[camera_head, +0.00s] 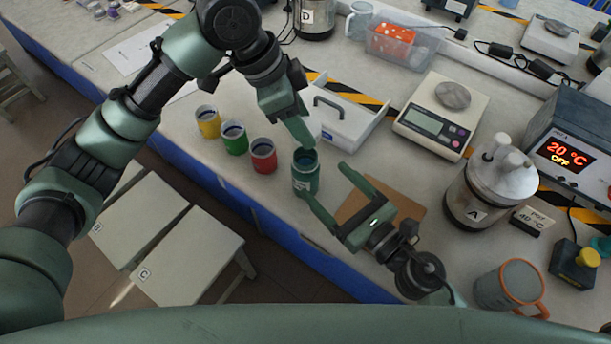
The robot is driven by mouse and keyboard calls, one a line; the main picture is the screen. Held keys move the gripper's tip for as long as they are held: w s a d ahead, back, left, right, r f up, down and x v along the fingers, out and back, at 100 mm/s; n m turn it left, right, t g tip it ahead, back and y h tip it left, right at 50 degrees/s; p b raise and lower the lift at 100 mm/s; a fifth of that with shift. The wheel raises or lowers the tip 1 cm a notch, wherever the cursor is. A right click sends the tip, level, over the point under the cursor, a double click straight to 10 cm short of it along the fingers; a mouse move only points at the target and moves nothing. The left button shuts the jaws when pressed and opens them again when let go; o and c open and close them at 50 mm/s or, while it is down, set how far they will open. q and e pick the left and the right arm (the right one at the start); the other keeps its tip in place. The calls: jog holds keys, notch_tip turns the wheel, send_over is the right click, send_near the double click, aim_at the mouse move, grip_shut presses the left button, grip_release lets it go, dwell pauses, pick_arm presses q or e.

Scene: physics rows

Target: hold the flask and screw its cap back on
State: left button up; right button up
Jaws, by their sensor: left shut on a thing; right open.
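The teal flask (305,181) stands upright on the bench, left of a brown mat. My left gripper (306,146) comes down from above to the flask's top. It is shut, seen nearly edge-on, on what seems to be the cap (305,159), a dark teal round piece at the flask's mouth. I cannot tell whether the cap touches the flask or is seated on it. My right gripper (326,186) is open and empty to the lower right of the flask, its fingers spread towards it. One finger is right of the flask, the other just below it.
Red (263,157), green (234,139) and yellow (208,122) cups stand left of the flask. A white tray with a handle (343,119) lies behind it. A scale (413,137), container A (468,211) and a grey mug (497,290) stand right. The bench's blue front edge is close.

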aim_at(314, 185)
notch_tip(314, 185, down, 6)
jog(key=shift+f, duration=0.1)
jog(key=x, duration=0.7)
jog(key=shift+w+a, duration=0.1)
jog(key=shift+w, duration=0.05)
grip_shut()
pick_arm(q)
jog(key=shift+f, duration=2.5)
